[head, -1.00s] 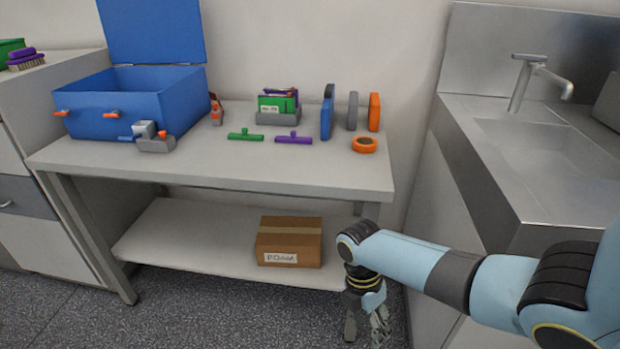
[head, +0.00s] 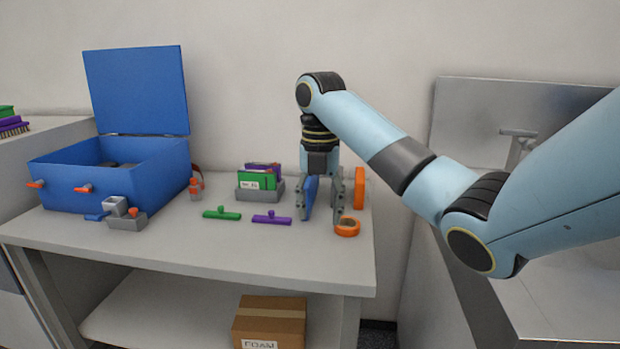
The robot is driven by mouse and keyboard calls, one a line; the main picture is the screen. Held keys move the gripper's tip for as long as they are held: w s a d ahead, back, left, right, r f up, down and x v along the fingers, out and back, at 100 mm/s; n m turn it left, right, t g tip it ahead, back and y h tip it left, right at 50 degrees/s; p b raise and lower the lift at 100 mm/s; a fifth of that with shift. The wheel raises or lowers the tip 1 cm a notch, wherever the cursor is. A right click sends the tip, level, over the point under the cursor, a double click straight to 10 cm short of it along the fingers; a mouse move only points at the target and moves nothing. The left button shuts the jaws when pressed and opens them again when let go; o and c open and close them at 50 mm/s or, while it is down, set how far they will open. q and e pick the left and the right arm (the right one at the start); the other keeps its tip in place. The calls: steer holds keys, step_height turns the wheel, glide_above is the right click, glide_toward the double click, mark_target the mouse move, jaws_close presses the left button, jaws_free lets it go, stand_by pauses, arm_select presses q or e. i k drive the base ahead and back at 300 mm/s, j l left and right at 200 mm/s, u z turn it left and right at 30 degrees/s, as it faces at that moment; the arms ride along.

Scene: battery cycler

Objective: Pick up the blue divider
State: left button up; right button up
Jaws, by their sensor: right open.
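The blue divider (head: 311,189) stands upright on the worktable, partly hidden behind my right gripper. My right gripper (head: 320,216) points down with its two fingers apart. The blue divider shows between the fingers, close to the left one. I cannot tell whether the fingers stand around it or only in front of it. My left gripper is not in view.
The orange divider (head: 360,187) stands right of the gripper, with an orange tape roll (head: 347,227) in front. The grey divider is mostly hidden. A purple tool (head: 271,218), a green tool (head: 221,214) and a grey holder (head: 249,192) lie left. The table front (head: 220,248) is clear.

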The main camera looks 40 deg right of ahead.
mark_target(311, 185)
steer(key=i+l, duration=0.4)
steer(key=l, duration=0.15)
steer(key=i+l, duration=0.45)
